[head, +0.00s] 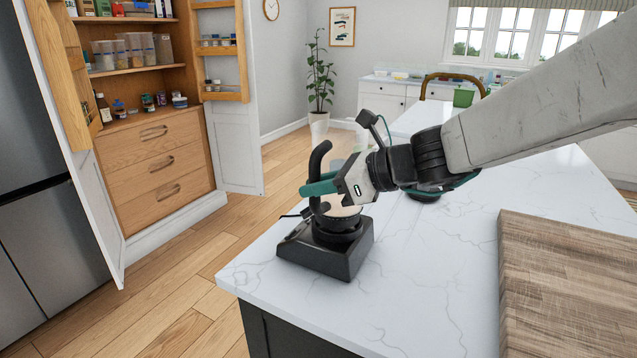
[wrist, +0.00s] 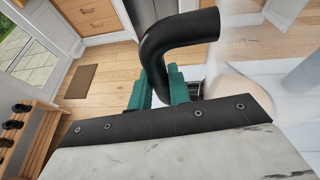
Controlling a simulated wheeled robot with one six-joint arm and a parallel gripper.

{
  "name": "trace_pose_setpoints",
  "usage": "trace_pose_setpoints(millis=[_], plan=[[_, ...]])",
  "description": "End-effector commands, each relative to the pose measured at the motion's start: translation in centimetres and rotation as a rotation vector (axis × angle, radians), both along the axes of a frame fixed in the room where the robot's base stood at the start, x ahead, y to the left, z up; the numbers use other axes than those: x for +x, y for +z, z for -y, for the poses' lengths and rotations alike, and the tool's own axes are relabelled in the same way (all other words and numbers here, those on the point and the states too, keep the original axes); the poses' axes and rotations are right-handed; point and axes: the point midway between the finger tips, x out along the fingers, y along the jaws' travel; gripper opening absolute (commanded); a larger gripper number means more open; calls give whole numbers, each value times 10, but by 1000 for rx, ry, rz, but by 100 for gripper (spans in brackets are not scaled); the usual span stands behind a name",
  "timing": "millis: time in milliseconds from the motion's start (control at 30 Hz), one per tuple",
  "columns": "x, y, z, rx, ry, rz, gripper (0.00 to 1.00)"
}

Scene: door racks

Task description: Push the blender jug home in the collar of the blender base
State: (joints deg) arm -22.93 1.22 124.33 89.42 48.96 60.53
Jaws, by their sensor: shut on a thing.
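The blender base (head: 326,254) is black and stands near the left corner of the white countertop. Its round collar (head: 338,226) is on top. The clear blender jug, with pale cream contents (head: 345,207), stands over the collar, roughly upright. I cannot tell how deep its foot sits, as the join is dark and partly hidden by the handle. My gripper (head: 320,188) has teal fingers shut on the jug's black handle (head: 317,160). In the wrist view, the fingers (wrist: 160,92) stand either side of the handle (wrist: 178,38), with the clear jug wall (wrist: 262,50) at right.
A wooden board (head: 565,285) lies on the countertop (head: 430,270) at right. The counter's edge is close to the base's left. An open wooden cupboard (head: 155,160) stands beyond the floor at left. The counter between base and board is clear.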

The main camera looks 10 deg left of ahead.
Motion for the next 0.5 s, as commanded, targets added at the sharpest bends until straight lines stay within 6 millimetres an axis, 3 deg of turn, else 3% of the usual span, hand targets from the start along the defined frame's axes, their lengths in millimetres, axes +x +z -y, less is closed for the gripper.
trace_pose_setpoints(millis=[500], plan=[[0, -11, 0, 2, -1, 1, 0]])
